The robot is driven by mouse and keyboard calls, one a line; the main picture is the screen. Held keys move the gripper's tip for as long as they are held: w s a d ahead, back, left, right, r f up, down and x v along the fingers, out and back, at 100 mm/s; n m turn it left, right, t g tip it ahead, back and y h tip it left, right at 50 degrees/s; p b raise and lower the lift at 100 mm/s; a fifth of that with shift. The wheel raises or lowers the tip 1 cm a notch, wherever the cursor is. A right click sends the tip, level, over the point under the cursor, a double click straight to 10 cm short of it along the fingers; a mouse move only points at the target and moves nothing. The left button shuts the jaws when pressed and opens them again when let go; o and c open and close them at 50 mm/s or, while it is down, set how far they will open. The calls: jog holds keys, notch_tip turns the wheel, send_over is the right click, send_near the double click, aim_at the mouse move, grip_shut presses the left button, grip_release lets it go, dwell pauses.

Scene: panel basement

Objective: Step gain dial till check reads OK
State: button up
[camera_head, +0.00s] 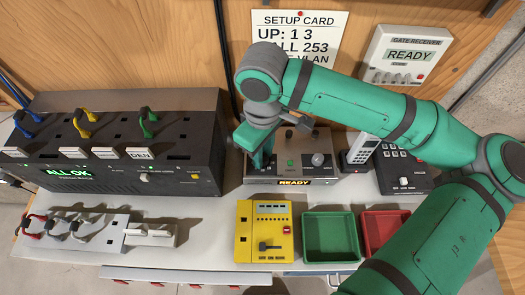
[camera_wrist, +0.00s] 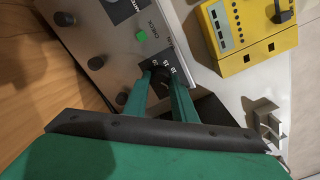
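My gripper (camera_wrist: 162,78) has one finger on each side of the dial. Dark knob fills part of the gap, and I cannot tell whether the fingers press on it. A green button (camera_wrist: 141,36) beside small lettering that looks like CHECK sits near the dial. In the head view my gripper (camera_head: 262,165) covers the dial.
A black unit (camera_head: 120,190) at left shows ALL OK. A yellow box (camera_head: 264,222), a green tray (camera_head: 330,260) and a red tray (camera_head: 385,213) stand in front. A phone (camera_head: 362,152) is right of the panel box. A setup card (camera_head: 298,22) and receiver (camera_head: 408,54) hang behind.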

jog(key=shift+n, duration=1.8)
jog(key=o, duration=1)
jog(key=shift+o, duration=0.2)
jog(key=shift+r, duration=0.1)
notch_tip(320, 180, up, 7)
jog(key=shift+r, duration=0.15)
jog(key=shift+w, duration=0.1)
